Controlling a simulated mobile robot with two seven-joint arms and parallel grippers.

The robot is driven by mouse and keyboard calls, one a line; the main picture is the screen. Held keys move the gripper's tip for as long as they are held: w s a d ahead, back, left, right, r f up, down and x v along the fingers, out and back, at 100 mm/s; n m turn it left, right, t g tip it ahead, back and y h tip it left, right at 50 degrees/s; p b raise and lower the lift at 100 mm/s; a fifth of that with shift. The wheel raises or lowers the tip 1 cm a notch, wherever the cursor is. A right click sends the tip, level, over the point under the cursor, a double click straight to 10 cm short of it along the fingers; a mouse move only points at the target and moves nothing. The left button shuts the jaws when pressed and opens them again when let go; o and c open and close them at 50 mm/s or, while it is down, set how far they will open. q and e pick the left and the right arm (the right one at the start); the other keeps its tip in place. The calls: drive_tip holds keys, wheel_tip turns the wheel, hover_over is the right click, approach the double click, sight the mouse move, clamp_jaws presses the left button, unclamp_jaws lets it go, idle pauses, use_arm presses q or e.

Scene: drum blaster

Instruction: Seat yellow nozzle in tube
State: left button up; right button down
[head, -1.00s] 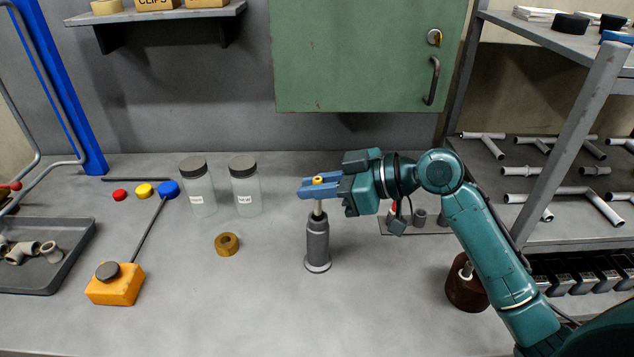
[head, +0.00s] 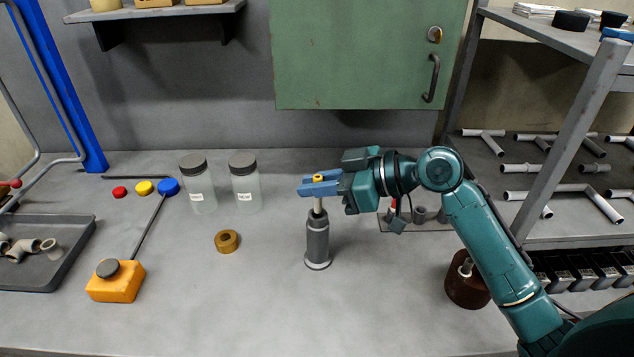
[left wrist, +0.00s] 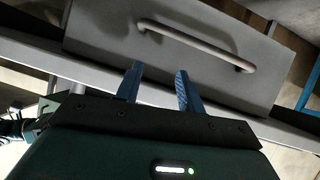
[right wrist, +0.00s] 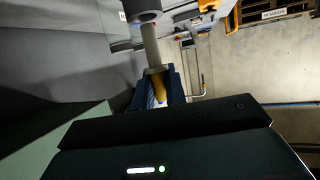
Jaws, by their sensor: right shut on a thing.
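The yellow nozzle (head: 318,178) is between the blue fingers of my right gripper (head: 318,187), which is shut on it. A pale tube (head: 317,205) stands upright below the fingers, in a dark grey stand (head: 317,240) on the bench. The nozzle is in line over the tube's top end. In the right wrist view the nozzle (right wrist: 159,84) meets the tube (right wrist: 151,45); the fingers partly hide the joint, so I cannot tell how deep it sits. My left gripper (left wrist: 159,90) shows only in the left wrist view, its fingers apart and empty.
Two lidded jars (head: 198,184) (head: 244,183) stand behind left. A brass ring (head: 227,241) and an orange block with a rod (head: 115,281) lie left. A grey tray (head: 45,270) is far left; a rack (head: 560,225) stands right. The front middle bench is clear.

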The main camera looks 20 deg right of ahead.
sight(317, 210)
drive_tip(key=shift+f+b, duration=1.1)
drive_tip(key=shift+f, duration=0.7)
idle(1.4)
drive_tip(key=c, duration=0.9)
unclamp_jaws()
idle(0.4)
